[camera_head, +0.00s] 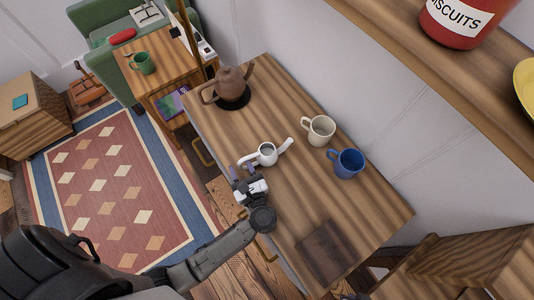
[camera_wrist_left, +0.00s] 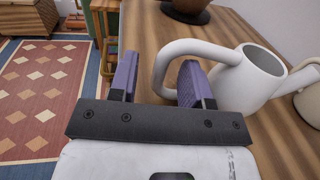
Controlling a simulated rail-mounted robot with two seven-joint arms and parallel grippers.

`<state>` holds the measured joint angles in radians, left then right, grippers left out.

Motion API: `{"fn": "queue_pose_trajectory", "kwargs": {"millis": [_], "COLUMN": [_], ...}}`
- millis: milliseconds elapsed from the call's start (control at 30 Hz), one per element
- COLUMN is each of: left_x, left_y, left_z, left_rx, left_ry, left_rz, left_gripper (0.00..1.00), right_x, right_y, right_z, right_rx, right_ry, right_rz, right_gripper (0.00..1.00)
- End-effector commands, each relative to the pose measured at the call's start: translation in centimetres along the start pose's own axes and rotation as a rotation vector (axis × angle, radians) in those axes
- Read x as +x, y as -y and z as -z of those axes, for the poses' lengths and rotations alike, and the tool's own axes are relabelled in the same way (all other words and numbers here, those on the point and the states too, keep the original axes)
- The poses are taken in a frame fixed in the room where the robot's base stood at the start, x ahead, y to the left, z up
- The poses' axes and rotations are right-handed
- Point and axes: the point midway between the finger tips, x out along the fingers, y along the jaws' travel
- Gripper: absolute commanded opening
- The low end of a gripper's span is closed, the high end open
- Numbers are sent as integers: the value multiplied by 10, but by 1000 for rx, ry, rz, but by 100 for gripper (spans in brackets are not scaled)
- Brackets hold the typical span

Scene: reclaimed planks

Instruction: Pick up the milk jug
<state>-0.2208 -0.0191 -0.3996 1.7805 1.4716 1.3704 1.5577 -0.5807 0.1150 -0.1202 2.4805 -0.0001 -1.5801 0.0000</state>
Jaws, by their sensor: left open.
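The white milk jug (camera_head: 267,154) stands upright on the wooden counter, its spout to the right and its handle to the left, towards my left gripper (camera_head: 242,173). In the left wrist view the jug (camera_wrist_left: 250,82) is at the right, with its handle reaching left. There my left gripper (camera_wrist_left: 158,68) is open, with purple fingers. The outer part of the handle lies between the fingers, and the right finger overlaps the handle's loop. Whether either finger touches the handle I cannot tell. My right gripper is not in view.
On the counter (camera_head: 290,215), a brown teapot (camera_head: 230,82) stands at the far end. A cream mug (camera_head: 319,130) and a blue mug (camera_head: 347,163) stand right of the jug. A shelf with a red biscuit tin (camera_head: 462,22) overhangs the upper right. The counter's near part is clear apart from a dark square patch.

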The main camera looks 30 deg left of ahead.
Motion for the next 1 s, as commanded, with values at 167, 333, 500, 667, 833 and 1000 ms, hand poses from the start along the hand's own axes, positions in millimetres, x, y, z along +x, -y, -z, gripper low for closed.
{"fn": "queue_pose_trajectory", "kwargs": {"millis": [167,333,500,667,833,1000], "left_x": [23,32,33,33,33,32], "left_y": [0,0,0,0,0,0], "left_z": [0,0,0,0,0,0], "left_rx": [1,1,1,1,1,1], "left_ry": [3,2,1,1,1,1], "left_rz": [0,-1,-1,-1,-1,-1], "left_gripper": [44,44,44,36,19,3], "right_x": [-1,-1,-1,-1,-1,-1], "right_y": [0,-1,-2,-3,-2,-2], "right_z": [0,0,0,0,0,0], "right_rx": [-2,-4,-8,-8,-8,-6], "right_ry": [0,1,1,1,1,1], "right_rz": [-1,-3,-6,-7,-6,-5], "right_gripper": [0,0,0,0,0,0]}}
